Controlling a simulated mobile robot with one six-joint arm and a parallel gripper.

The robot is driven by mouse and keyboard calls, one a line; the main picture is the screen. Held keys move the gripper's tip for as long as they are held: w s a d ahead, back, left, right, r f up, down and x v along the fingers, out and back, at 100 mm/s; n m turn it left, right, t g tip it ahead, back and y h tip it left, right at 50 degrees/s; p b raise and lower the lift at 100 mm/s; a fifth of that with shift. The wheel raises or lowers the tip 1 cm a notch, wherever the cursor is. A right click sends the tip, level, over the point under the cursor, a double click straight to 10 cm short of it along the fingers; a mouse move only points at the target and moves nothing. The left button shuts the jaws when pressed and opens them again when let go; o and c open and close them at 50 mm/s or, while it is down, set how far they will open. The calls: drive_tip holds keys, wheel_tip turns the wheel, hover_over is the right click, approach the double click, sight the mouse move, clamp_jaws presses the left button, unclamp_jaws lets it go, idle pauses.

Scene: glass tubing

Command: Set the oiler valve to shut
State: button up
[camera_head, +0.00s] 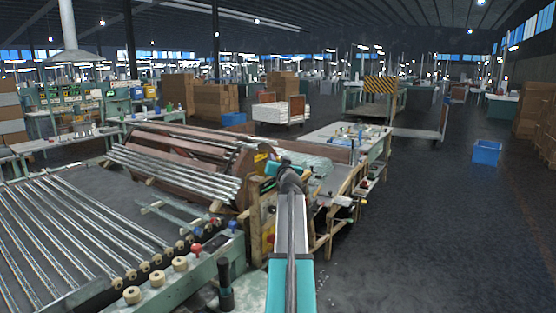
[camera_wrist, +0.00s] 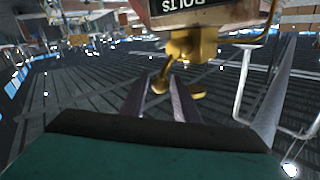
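In the wrist view, a brass valve (camera_wrist: 190,45) shows below a brown body with a dark label, upside down and reading "BOLTS". A thin brass lever with a rounded end (camera_wrist: 159,84) slants down from it. Another brass piece (camera_wrist: 197,90) hangs just to the right. My gripper (camera_wrist: 158,79) is open, and its two dark fingers point at the valve. The lever's end shows between the fingertips, but I cannot tell whether they touch it. In the head view, my arm hides the gripper, and I cannot make out the valve there.
A roller conveyor with glass tubes (camera_head: 75,235) fills the left. A rusty machine (camera_head: 185,155) stands behind it. A workbench (camera_head: 350,150) stands right of my arm. A blue bin (camera_head: 487,152) sits on open floor at right. A bent metal rod (camera_wrist: 242,85) shows beside the valve.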

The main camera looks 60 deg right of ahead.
drive_tip(key=shift+w+d, duration=0.1)
drive_tip(key=shift+c, duration=0.4)
clamp_jaws()
